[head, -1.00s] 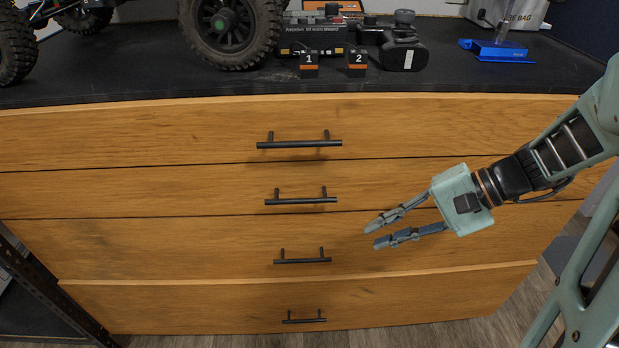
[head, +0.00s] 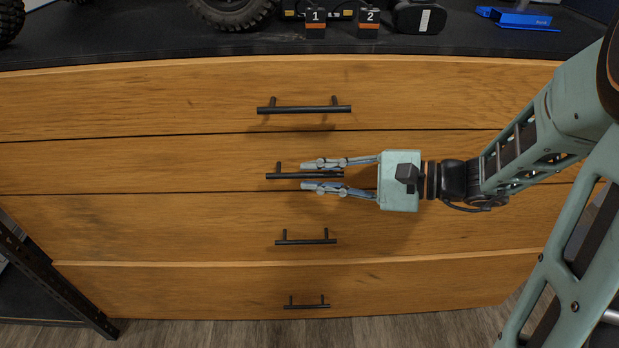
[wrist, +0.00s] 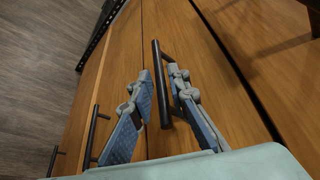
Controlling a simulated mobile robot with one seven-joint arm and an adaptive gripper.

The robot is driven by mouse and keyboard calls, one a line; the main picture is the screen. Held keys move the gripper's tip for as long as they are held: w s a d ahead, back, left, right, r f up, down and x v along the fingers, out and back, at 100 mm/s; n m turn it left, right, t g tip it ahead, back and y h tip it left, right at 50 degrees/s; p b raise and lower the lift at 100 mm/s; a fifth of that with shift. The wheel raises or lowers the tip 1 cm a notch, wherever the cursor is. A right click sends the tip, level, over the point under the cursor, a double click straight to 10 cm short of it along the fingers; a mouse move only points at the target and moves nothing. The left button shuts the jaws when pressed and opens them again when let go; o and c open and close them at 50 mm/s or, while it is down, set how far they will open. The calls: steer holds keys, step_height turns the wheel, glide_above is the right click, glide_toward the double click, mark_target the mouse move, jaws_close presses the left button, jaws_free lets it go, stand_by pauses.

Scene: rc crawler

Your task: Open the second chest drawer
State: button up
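The wooden chest has several stacked drawers. The second drawer from the top (head: 150,167) looks shut, with a horizontal black bar handle (head: 285,176). My gripper (head: 303,176) is open, pointing left in the head view, with one finger above and one below the handle's right part. In the wrist view the handle bar (wrist: 158,70) shows between the two open fingers (wrist: 158,72). I see no clear contact, and the depth between fingers and bar is hard to tell. The fingers hide the handle's right post in the head view.
The top drawer handle (head: 303,110) is just above my gripper and the third handle (head: 306,241) below it. A dark metal frame (head: 60,285) stands at left. The dark chest top (head: 180,40) carries several items.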

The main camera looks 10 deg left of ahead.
steer(key=shift+x, duration=0.8)
steer(key=shift+c, duration=0.7)
jaws_close()
